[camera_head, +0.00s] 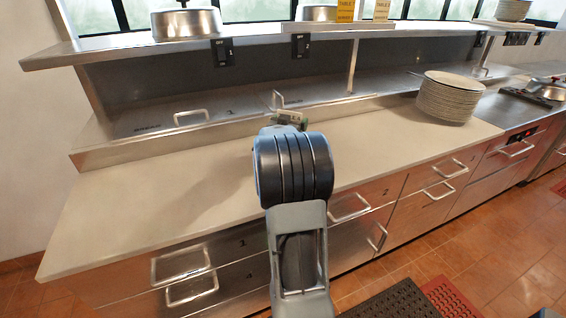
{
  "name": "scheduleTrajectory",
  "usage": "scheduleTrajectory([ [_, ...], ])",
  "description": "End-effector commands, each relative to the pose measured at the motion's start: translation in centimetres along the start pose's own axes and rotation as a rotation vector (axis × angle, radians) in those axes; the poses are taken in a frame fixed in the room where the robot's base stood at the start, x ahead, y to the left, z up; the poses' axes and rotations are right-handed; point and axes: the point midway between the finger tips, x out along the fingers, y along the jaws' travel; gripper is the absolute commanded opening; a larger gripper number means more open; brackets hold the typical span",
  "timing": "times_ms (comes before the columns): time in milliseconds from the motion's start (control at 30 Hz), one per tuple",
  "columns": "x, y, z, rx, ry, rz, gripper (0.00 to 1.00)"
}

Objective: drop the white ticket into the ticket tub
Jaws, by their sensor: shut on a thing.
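My gripper (288,119) is over the back of the pale counter, in front of the steel lids, mostly hidden behind my own arm. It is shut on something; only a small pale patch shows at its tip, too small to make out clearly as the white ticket. I cannot pick out a ticket tub in this view; the arm covers part of the counter.
A stack of plates (449,98) stands on the right of the counter (150,205). The counter's left side is clear. Drawers with protruding handles (181,264) line the front.

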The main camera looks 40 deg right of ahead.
Motion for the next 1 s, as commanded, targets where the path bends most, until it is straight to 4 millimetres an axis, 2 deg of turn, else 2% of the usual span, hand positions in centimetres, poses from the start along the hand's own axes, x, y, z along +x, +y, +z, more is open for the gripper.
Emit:
scheduleTrajectory([
  [33, 0.0, 0.0, 0.9, 0.000, 0.000, -0.001, 0.67],
  [100, 0.0, -0.1, 1.2, 0.000, 0.000, -0.001, 0.67],
  [400, -0.1, -0.1, 1.2, 0.000, 0.000, -0.002, 0.67],
  [433, -0.1, -0.1, 1.2, -0.001, 0.000, -0.002, 0.91],
  [533, -0.1, -0.1, 1.2, 0.000, 0.000, -0.002, 1.00],
  [833, 0.0, -0.1, 0.8, 0.001, 0.001, -0.001, 1.00],
  [1000, -0.1, -0.1, -1.5, 0.002, 0.003, -0.001, 1.00],
])
